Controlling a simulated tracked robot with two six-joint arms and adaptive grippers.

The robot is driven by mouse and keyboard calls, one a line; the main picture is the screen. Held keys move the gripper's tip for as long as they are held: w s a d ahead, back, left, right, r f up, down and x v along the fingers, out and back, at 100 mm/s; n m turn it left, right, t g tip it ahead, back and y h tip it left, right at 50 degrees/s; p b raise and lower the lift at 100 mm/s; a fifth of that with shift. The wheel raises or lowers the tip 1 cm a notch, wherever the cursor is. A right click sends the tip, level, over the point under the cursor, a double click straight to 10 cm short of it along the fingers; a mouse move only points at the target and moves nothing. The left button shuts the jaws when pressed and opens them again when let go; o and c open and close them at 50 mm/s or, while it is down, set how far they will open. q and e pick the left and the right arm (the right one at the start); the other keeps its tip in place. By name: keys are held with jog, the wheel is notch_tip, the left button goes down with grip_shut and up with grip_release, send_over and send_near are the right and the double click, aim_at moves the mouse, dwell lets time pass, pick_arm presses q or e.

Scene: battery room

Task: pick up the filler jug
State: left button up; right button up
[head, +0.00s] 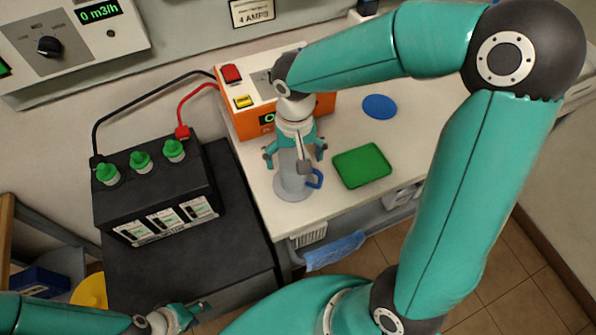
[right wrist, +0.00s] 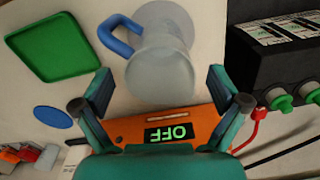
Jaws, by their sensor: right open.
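The filler jug is pale grey and translucent with a blue handle. It stands upright on the white bench, and its wide base (head: 292,187) shows in the head view with the handle to its right. My right gripper (head: 295,155) is open above it, with fingers spread to either side of its upper part and partly hiding it. In the right wrist view the jug (right wrist: 160,62) lies ahead, between and beyond the open fingers (right wrist: 160,92), with no contact visible. My left gripper (head: 188,313) is low at the lower left, away from the jug; its jaws are unclear.
An orange charger (head: 240,116) reading OFF stands behind the jug. A green tray (head: 362,166) and blue disc (head: 379,106) lie to the right. A black battery (head: 150,195) with green caps stands left on a dark cabinet, joined by cables. A blue cloth (head: 335,250) hangs below the bench edge.

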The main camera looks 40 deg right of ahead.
jog(key=shift+f, duration=1.4)
jog(key=c, duration=1.3)
jog(key=shift+o, duration=0.2)
jog(key=shift+r, duration=0.15)
